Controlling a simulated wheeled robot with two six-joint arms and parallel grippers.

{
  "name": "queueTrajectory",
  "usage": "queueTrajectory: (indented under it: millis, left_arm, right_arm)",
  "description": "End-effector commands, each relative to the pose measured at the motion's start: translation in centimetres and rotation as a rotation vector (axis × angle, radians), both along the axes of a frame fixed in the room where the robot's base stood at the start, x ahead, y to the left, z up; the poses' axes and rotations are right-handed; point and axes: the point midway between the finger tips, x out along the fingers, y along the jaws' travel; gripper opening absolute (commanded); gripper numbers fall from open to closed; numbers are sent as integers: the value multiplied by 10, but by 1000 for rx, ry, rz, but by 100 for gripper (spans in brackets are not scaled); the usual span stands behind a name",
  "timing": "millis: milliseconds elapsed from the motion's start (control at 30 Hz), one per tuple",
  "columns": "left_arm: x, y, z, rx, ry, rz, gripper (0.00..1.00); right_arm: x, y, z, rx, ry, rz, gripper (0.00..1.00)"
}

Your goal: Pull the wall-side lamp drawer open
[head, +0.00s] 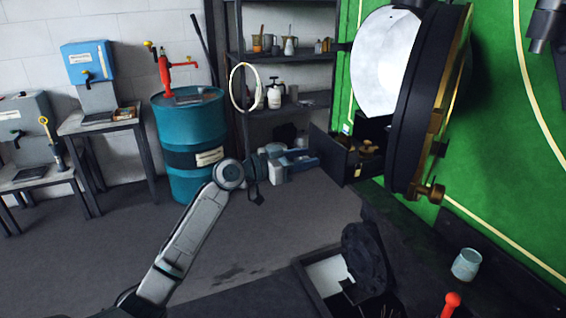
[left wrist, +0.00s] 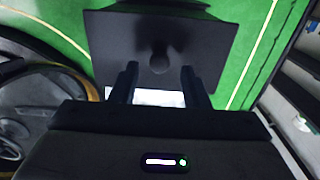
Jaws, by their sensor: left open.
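The lamp drawer (head: 331,157) shows as a dark box low against the green wall, left of the big round lamp. Brass-coloured pieces show at its upper right. In the left wrist view its plain dark front (left wrist: 205,40) fills the upper middle, with a rounded knob (left wrist: 160,60) at its centre. My left gripper (head: 308,159) is just left of the box. Its two dark fingers (left wrist: 161,85) are apart, one on each side below the knob in that picture, with nothing held. Whether they touch the front cannot be told. My right gripper is not in view.
The round lamp (head: 404,100) with its brass rim overhangs the drawer on the right. Shelves (head: 290,107) and a teal drum (head: 186,130) stand behind my left arm. A pale cup (head: 466,264) stands on the dark ledge at lower right.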

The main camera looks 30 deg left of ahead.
Motion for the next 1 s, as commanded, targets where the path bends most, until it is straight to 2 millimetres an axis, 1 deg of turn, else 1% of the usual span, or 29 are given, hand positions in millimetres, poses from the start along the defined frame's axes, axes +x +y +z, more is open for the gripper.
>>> queueTrajectory:
  millis: [33,100,333,533,800,1000]
  left_arm:
    - [-6,5,-3,6,-1,1,42]
    - [-14,11,-5,8,2,0,42]
    - [-39,31,-4,7,1,0,42]
    - [-59,45,-3,7,2,-1,42]
    - [-74,57,-1,3,0,-1,42]
    - [-77,59,1,1,1,-2,42]
  right_arm:
    - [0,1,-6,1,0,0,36]
    - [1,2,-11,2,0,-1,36]
    - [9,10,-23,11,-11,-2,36]
    - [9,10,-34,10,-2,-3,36]
    - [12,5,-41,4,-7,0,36]
    - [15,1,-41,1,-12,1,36]
